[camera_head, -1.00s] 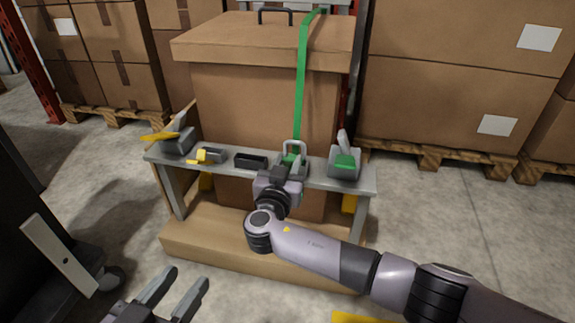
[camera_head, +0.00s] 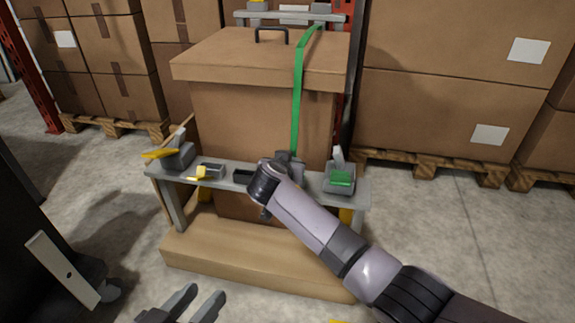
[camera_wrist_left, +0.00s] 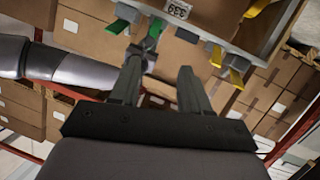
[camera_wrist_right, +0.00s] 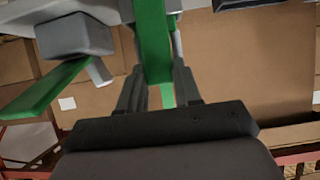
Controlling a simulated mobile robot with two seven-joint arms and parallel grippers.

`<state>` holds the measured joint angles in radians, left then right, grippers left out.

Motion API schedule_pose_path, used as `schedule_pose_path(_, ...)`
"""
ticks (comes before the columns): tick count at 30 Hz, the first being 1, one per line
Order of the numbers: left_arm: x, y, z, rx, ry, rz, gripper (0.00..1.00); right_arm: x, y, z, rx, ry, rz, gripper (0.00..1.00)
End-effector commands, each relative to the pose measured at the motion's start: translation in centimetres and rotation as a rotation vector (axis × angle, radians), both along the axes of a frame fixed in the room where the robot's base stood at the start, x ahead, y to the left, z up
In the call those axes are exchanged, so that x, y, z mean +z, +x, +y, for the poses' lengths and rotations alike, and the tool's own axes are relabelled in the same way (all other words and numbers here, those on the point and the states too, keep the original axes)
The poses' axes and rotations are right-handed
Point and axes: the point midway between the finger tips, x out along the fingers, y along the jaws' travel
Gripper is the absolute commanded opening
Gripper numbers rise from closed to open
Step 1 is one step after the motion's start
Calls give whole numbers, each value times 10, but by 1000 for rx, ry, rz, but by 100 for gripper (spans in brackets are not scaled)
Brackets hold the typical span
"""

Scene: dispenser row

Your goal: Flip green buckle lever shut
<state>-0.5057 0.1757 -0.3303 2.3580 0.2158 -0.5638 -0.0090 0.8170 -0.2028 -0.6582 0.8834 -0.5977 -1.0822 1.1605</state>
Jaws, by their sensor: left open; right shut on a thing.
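The green strap (camera_head: 298,95) runs over the lid and down the front of the big carton to the green buckle on the grey rail. My right gripper (camera_head: 285,160) is at that buckle and hides most of it in the head view. In the right wrist view, its fingers (camera_wrist_right: 158,82) are closed around the buckle lever, with a green band (camera_wrist_right: 154,40) between them. The exact contact is hidden. My left gripper (camera_head: 206,292) is open and empty, low in front of the carton's base, apart from the buckle; it also shows in the left wrist view (camera_wrist_left: 160,68).
Right of the buckle, a grey block with a green part (camera_head: 341,178) stands on the rail (camera_head: 220,176). Left along the rail are a black block (camera_head: 243,176) and yellow-levered grey fittings (camera_head: 180,152). Stacked cartons on pallets stand behind; floor is free at right.

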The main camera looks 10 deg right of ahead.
Motion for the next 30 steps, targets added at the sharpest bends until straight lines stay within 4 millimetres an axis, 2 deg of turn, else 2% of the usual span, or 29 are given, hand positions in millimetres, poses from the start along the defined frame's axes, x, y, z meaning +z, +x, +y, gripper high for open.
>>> schedule_pose_path(7,0,0,0,-1,0,0,46,-1,0,0,0,-1,1,0)
schedule_pose_path(8,0,0,0,-1,0,0,46,-1,0,0,0,-1,1,40)
schedule_pose_path(9,0,0,0,-1,0,0,46,-1,0,0,0,-1,1,53)
schedule_pose_path(10,0,0,0,-1,0,0,46,-1,0,0,0,-1,1,60)
schedule_pose_path(21,2,0,-1,-2,-4,1,46,2,-3,1,1,0,0,60)
schedule_pose_path(26,7,-2,-4,-13,-28,29,46,9,-14,5,2,2,2,60)
schedule_pose_path(30,5,4,-12,-21,-66,80,46,19,-29,10,2,3,0,60)
